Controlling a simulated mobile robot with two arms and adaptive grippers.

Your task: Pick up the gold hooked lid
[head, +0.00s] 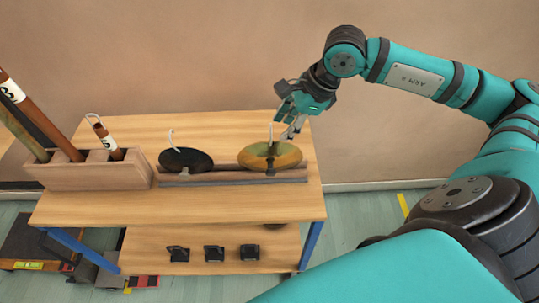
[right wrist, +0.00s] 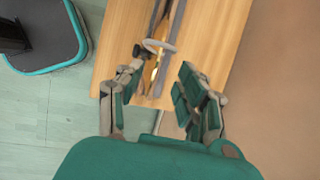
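The gold hooked lid (head: 262,160) leans in a low wooden rack on the table, with its pale hook (head: 271,133) pointing up. My right gripper (head: 292,131) is just above the lid's right side, close to the hook. In the right wrist view, my right gripper (right wrist: 158,98) is open, with its fingers wide apart. The pale curved hook (right wrist: 160,45) shows beyond the fingertips, and a narrow strip of the gold lid (right wrist: 154,74) shows between the fingers. I see nothing held in it. My left gripper is not in view.
A dark hooked lid (head: 186,158) stands left of the gold one in the same rack (head: 225,178). A wooden box (head: 95,176) holding tall tubes is at the left. Several small black items (head: 214,253) sit on the lower shelf. The table's front is bare.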

